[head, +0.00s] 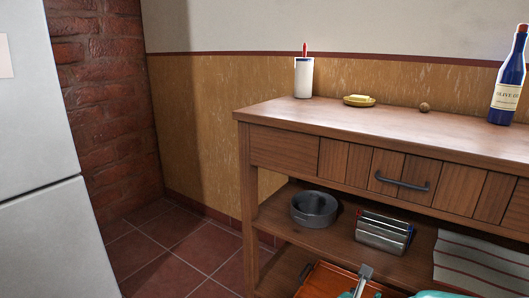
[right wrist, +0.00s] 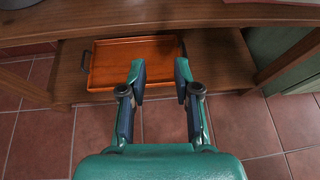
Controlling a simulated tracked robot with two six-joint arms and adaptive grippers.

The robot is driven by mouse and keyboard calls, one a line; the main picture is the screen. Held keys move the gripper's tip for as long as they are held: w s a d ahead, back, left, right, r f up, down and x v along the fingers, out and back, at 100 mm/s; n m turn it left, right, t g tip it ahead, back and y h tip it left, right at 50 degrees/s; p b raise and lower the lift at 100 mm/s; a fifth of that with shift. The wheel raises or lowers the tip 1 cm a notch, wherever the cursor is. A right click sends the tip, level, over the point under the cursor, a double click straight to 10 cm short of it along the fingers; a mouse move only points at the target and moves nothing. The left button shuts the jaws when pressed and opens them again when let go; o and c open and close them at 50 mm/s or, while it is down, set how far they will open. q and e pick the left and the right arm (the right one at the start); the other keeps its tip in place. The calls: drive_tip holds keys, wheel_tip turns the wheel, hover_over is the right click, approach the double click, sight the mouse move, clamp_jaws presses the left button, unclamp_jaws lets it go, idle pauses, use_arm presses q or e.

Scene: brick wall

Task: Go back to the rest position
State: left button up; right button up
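My right gripper (right wrist: 160,78) is open and empty in the right wrist view, its two fingers apart. It is in front of the low shelf, and its tips overlap the front edge of an orange tray (right wrist: 115,60) in the picture; I cannot tell whether they touch. The tray also shows at the bottom of the head view (head: 316,283), cut by the frame. Grey and teal gripper or arm parts show there beside it, mostly cut off. My left gripper is not clearly in view.
Left floor (head: 165,252) is clear.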

drive_tip(key=s+d+f+n+g+y, duration=0.1)
drive_tip(key=s+d+f+n+y, duration=0.3)
drive_tip(key=f, duration=0.6)
drive_tip(key=s+a+f+n+g, duration=0.1)
drive_tip(key=s+f+n+g, duration=0.15)
drive_tip(key=f+n, duration=0.55)
drive_tip(key=s+a+f+n+g+y, duration=0.25)
drive_tip(key=s+a+f+n, duration=0.2)
drive_tip(key=s+n, duration=0.4)
drive_tip(key=s+a+f+n+g+y+p, duration=0.1)
drive_tip(key=s+a+f+n+y, duration=0.3)
drive_tip(key=n, duration=0.7)
drive_tip(key=s+a+f+n+g+y, duration=0.2)
drive_tip(key=s+a+n, duration=0.45)
drive_tip(key=n, duration=0.35)
wheel_tip(320, 180, up, 38)
drive_tip(key=p, duration=3.8)
drive_tip(key=shift+s+d, duration=0.15)
drive_tip(key=shift+d, duration=0.15)
drive_tip(key=shift+f, duration=0.1)
